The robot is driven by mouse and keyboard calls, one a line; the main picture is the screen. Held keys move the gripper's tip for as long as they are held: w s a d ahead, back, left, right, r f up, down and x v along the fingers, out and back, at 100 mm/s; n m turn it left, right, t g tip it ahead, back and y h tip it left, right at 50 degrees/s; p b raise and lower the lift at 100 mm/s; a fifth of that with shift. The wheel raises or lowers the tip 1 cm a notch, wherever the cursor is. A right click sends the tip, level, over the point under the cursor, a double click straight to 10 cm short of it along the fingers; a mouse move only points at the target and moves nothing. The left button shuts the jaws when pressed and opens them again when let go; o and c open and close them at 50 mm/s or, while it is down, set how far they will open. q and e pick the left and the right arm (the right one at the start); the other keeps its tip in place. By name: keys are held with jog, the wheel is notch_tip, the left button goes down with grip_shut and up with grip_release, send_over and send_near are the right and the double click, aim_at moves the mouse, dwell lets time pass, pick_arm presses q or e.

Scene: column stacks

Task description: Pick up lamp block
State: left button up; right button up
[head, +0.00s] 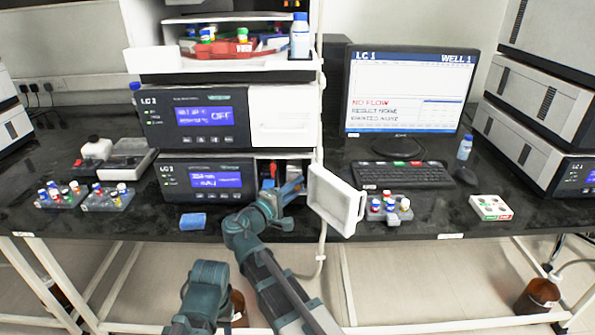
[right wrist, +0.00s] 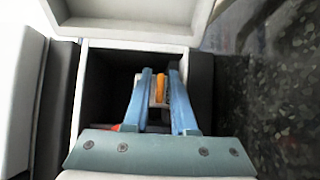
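The lamp block appears to be the small pale piece with an orange strip (right wrist: 160,90) in the right wrist view. My right gripper (right wrist: 160,72) reaches into this compartment. Its two blue fingers stand apart, one on each side of the piece; I cannot tell whether they touch it. In the head view the right gripper (head: 292,188) is at the compartment opening and largely covers what is inside. Part of my left arm shows at the bottom, but its gripper does not.
The white compartment door (head: 337,200) stands open just right of my right gripper. A blue block (head: 193,221) lies on the dark bench in front of the unit. Vial racks (head: 389,210), a keyboard (head: 402,175) and a red-white-green tray (head: 490,207) are to the right.

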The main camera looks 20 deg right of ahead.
grip_shut()
dwell(1.3)
